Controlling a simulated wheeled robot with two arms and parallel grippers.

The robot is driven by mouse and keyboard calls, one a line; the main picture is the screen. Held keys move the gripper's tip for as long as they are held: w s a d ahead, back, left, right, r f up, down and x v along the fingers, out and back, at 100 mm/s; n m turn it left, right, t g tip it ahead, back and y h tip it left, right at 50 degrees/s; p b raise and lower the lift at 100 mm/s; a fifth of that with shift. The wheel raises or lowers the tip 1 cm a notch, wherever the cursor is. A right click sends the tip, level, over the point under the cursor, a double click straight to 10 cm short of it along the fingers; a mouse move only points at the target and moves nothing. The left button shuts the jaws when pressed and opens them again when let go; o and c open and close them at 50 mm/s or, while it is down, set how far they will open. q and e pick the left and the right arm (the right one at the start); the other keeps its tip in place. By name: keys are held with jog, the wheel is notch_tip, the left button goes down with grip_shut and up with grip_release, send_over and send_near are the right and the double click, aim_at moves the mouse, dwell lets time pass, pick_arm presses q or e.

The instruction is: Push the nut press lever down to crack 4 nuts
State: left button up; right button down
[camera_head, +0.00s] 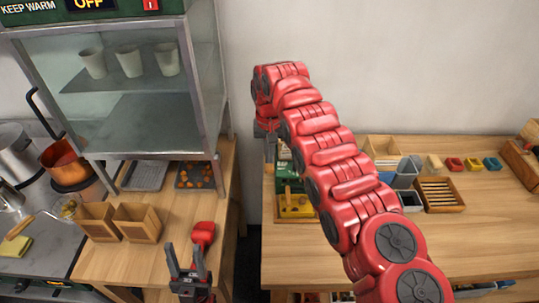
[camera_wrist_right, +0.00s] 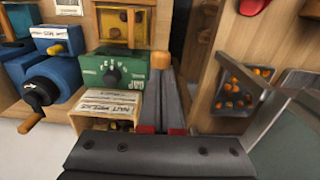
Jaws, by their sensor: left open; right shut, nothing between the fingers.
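The green nut press (camera_wrist_right: 112,72) with a dark dial and a white label stands at the centre left of the right wrist view. In the head view it (camera_head: 284,178) is partly hidden by my right arm. A round wooden knob (camera_wrist_right: 160,60), which looks like the end of its lever, is at its right edge. My right gripper (camera_wrist_right: 170,75) is shut and empty, its fingertips right at the knob; I cannot tell if they touch. It also shows in the head view (camera_head: 270,153). My left gripper (camera_head: 187,262) is open and empty over the left table's front.
Two wooden boxes (camera_head: 122,222) stand at left. A blue machine with a crank (camera_wrist_right: 50,90) is beside the press. The right table's front (camera_head: 480,240) is clear.

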jog(key=shift+f+b, duration=0.75)
jog(key=shift+f, duration=0.35)
